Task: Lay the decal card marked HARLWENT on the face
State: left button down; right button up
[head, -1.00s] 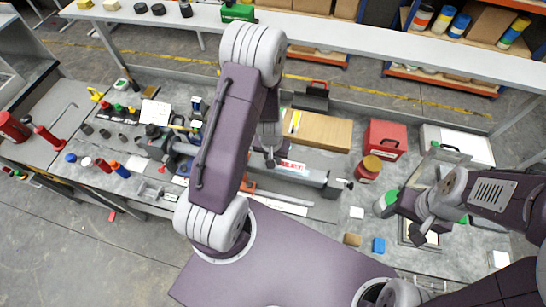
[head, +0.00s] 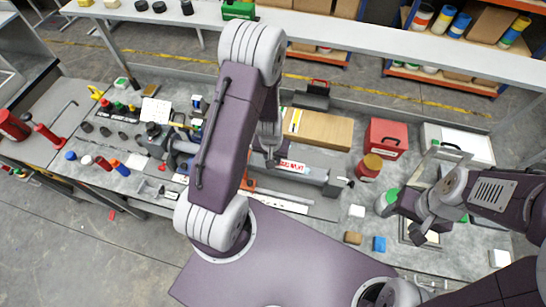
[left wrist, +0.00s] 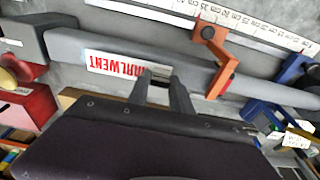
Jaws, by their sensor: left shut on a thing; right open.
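The white decal card with red HARLWENT lettering (left wrist: 115,65) is over the upper face of the long grey bar (left wrist: 70,45); it looks flat along it, but I cannot tell whether it touches. My left gripper (left wrist: 160,84) is shut on the card at one end, and its fingertips hide part of that end. In the head view the card (head: 292,166) shows red and white on the bar (head: 312,174), beside my left gripper (head: 271,158). My right gripper (head: 420,230) is open at the right, away from the card.
An orange clamp (left wrist: 212,60) stands across the bar, near the card. A long white ruler (left wrist: 250,28) lies alongside. A cardboard box (head: 325,131), red box (head: 385,138) and red tin (head: 369,168) stand behind and right. The bench's left holds several small items.

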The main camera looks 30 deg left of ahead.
pick_arm(q)
jog(key=shift+w+f, duration=0.2)
jog(key=shift+f, duration=0.05)
dwell(0.5)
jog(key=shift+f, duration=0.1)
jog(key=shift+f+b, duration=0.3)
jog(key=shift+b, duration=0.15)
jog(key=shift+f, duration=0.1)
dwell(0.5)
jog(key=c, duration=0.6)
grip_release()
notch_tip(320, 180, up, 6)
jog(key=p, duration=0.6)
